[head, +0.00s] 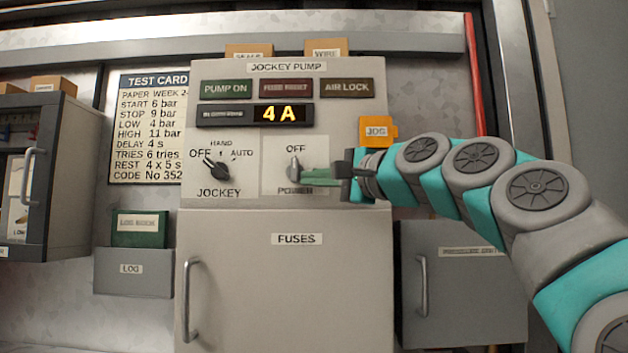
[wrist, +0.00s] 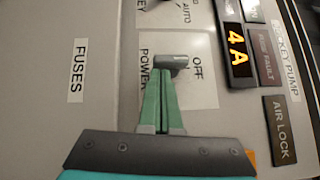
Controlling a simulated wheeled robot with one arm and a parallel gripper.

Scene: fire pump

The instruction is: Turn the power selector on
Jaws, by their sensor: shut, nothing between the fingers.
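The power selector (head: 294,172) is a small grey knob on a pale plate marked OFF above and POWER below, on the jockey pump panel. In the wrist view the selector (wrist: 171,62) shows as a dark grey handle just beyond the fingertips. My gripper (head: 306,178) has green fingers that come in from the right and end at the knob. In the wrist view my gripper (wrist: 160,80) is shut with its fingers together and nothing between them. The tips are at or against the handle; I cannot tell if they touch. The fingers partly cover the plate.
The jockey selector (head: 217,167) is left of the power plate and points toward OFF. The display (head: 283,114) reads 4A. The fuses door (head: 290,290) with a vertical handle is below.

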